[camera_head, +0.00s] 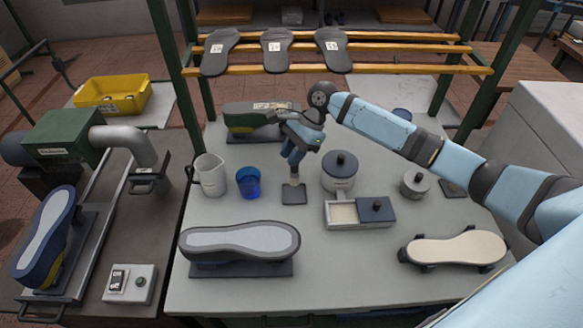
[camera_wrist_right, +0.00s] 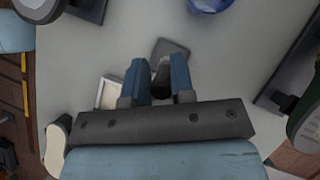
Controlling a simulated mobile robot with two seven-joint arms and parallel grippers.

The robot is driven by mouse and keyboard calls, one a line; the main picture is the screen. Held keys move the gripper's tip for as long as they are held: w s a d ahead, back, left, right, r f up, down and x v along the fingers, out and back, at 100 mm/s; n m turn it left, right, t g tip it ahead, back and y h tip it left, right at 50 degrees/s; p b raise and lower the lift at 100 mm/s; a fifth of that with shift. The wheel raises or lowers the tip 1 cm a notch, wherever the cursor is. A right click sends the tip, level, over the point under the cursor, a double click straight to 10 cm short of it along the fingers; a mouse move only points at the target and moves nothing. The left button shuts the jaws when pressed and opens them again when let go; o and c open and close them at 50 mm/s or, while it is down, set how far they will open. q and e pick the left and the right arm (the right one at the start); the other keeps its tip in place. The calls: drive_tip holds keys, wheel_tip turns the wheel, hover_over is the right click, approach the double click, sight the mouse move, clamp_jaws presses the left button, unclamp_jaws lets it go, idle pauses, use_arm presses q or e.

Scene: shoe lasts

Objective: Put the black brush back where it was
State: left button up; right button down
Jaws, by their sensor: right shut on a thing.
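My right gripper (camera_head: 294,166) points down over the middle of the table. It is shut on the brush (camera_head: 294,181), whose lower part shows just below the fingers. In the right wrist view a dark part of the brush (camera_wrist_right: 161,75) shows between the two blue fingers (camera_wrist_right: 160,82). A dark square pad (camera_head: 294,197) lies directly under the brush; it also shows in the right wrist view (camera_wrist_right: 176,47). I cannot tell whether the brush touches the pad. The fingers hide the upper part of the brush. My left gripper is in neither view.
A blue cup (camera_head: 248,183) and a white jug (camera_head: 211,175) stand left of the pad. A lidded pot (camera_head: 340,172) and a tray with a dark lid (camera_head: 341,213) stand right. A shoe last (camera_head: 240,241) lies in front, another (camera_head: 250,119) behind.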

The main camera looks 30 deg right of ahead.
sight(291, 170)
wheel_tip(291, 170, down, 6)
drive_tip(key=shift+r, duration=0.25)
drive_tip(key=c, duration=1)
unclamp_jaws()
drive_tip(key=shift+f, duration=0.1)
drive_tip(key=shift+d+r, duration=0.1)
drive_tip(key=shift+r, duration=0.1)
drive_tip(key=v, duration=1.1)
drive_tip(key=shift+d+r, duration=0.2)
drive_tip(key=shift+r, duration=0.15)
